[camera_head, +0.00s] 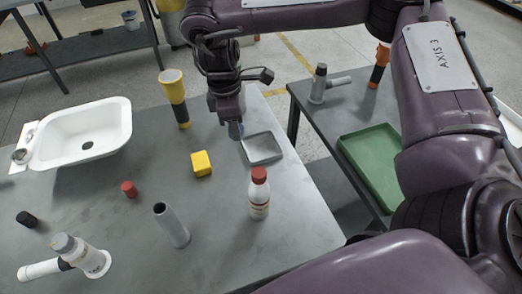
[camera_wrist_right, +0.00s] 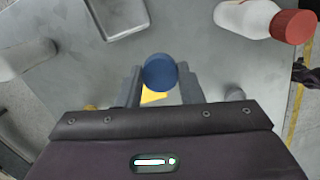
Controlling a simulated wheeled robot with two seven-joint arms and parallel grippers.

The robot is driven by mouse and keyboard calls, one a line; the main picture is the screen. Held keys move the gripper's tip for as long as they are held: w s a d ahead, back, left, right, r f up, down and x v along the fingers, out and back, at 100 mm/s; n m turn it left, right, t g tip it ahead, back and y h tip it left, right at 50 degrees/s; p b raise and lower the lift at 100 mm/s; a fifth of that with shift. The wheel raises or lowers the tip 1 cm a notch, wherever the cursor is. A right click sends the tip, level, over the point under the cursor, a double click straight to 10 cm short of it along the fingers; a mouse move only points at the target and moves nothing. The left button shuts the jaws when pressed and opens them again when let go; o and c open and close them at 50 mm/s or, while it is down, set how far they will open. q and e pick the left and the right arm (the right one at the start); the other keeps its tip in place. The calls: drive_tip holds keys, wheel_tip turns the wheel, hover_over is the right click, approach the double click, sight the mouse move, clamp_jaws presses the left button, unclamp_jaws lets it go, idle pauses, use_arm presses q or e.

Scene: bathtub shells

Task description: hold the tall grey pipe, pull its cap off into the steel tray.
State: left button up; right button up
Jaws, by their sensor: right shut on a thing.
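The tall grey pipe (camera_head: 171,226) stands on the grey table, a little tilted in the picture, with a dark open top and no cap on it. In the right wrist view the round blue cap (camera_wrist_right: 160,72) sits between the fingers, and part of the steel tray (camera_wrist_right: 117,17) shows at the upper left. The tray looks empty. My left gripper is not in view.
A white bottle with a red cap (camera_head: 259,195) stands in front of the tray. A yellow block (camera_head: 201,163), a yellow-topped cylinder (camera_head: 173,95), a red cap (camera_head: 129,189) and a white basin (camera_head: 88,130) are on the table. A green tray (camera_head: 372,165) lies on the side table.

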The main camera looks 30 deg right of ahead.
drive_tip(key=w+d+r+n+p, duration=0.2)
drive_tip(key=d+n, duration=0.2)
drive_tip(key=n, duration=0.6)
drive_tip(key=n+t+b, duration=0.2)
drive_tip(key=n+b, duration=0.4)
drive_tip(key=n, duration=0.7)
hover_over(261, 148)
drive_tip(key=shift+y, duration=0.4)
wheel_tip(261, 148, down, 15)
drive_tip(key=shift+s+r, duration=0.15)
drive_tip(key=shift+f, duration=1.6)
drive_tip(key=shift+f+b, duration=0.1)
drive_tip(key=shift+b, duration=0.2)
drive_tip(key=o, duration=1.1)
drive_tip(key=shift+c, duration=0.2)
